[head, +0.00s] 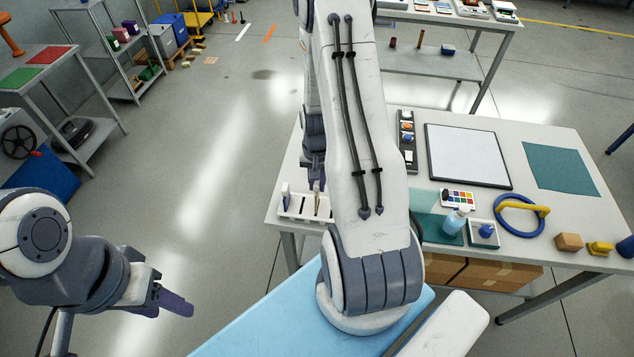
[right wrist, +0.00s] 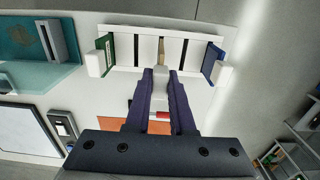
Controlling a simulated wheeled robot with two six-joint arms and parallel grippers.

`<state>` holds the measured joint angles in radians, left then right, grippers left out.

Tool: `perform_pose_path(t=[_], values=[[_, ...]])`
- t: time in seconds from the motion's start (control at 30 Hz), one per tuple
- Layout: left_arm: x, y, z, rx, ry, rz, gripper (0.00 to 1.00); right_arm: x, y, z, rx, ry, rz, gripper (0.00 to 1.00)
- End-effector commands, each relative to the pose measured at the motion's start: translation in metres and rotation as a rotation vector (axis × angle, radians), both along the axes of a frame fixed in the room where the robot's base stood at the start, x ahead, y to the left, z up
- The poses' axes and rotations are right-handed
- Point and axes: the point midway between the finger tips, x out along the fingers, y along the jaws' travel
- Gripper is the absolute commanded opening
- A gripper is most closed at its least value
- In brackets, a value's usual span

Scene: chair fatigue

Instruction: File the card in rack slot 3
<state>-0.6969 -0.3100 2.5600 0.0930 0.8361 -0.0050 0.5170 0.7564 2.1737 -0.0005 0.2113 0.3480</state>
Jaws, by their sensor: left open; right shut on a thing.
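A white slotted rack (head: 297,207) stands at the table's left front corner. In the right wrist view the rack (right wrist: 121,31) holds a green card (right wrist: 109,46) at its left end and a blue card (right wrist: 213,60) at its right end. My right gripper (head: 316,181) is over the rack. In the right wrist view it (right wrist: 160,74) is shut on a thin pale, tan-edged card (right wrist: 161,49), seen edge-on near the rack's middle. I cannot tell whether the card is inside a slot. My left gripper (head: 172,302) is open and empty, away from the table.
My right arm hides part of the table. A framed white board (head: 467,153), a blue ring (head: 519,215), a bottle (head: 455,220) and small blocks (head: 568,242) lie right of the rack. A light blue surface (head: 262,318) is in front.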

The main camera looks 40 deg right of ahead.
Motion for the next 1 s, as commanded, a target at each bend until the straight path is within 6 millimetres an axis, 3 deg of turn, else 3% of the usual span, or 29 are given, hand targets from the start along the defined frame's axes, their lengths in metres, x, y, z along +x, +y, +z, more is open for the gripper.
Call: perform_pose_path(t=[1.0], values=[[0.0, 0.0, -0.017, 0.0, 0.0, 0.0, 0.5, 0.0, 0.0, -0.022, 0.0, 0.0, 0.0, 0.0]])
